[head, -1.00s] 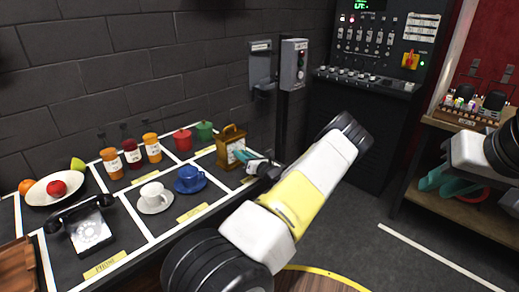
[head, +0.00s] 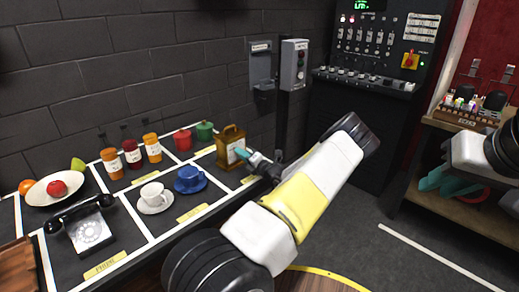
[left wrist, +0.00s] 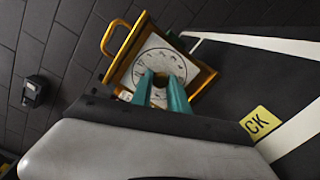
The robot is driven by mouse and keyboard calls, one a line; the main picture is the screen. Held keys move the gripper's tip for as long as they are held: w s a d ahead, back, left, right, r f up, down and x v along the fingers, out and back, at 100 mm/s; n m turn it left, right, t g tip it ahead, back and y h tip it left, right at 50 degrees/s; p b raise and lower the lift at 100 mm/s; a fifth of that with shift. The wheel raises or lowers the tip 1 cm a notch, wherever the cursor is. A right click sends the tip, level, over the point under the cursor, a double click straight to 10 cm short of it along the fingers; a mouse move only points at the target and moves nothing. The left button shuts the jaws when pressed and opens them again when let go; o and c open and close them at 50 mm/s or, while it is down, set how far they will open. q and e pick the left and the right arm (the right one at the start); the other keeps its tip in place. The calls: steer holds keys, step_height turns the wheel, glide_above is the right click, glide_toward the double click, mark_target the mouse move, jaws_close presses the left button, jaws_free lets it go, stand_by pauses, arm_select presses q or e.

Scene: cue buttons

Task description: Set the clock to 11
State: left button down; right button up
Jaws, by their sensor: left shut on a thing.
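The clock (head: 230,147), a yellow-brown carriage case with a top handle and a white face, stands at the right end of the display table. It also shows tilted in the left wrist view (left wrist: 128,58), its face partly covered by my fingers. My left gripper (head: 242,153) is in front of the face. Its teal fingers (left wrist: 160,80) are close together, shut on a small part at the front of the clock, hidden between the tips. The hands cannot be read. My right gripper (head: 441,182) is at the right, its teal fingers apart, away from the clock.
Left of the clock are a blue cup (head: 188,178), a white cup (head: 154,196), a black telephone (head: 88,226), several jars, red and green pots (head: 204,130) and a fruit plate (head: 70,191). A grey button box (head: 294,64) hangs behind. A control cabinet (head: 375,60) stands at the back.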

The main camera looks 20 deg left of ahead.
arm_select(q)
steer(key=shift+f+m, duration=0.1)
steer(key=shift+m, duration=0.3)
steer(key=c, duration=1.3)
jaws_free()
steer(key=v, duration=0.7)
steer(key=shift+s+d, duration=0.2)
steer(key=shift+d, duration=0.15)
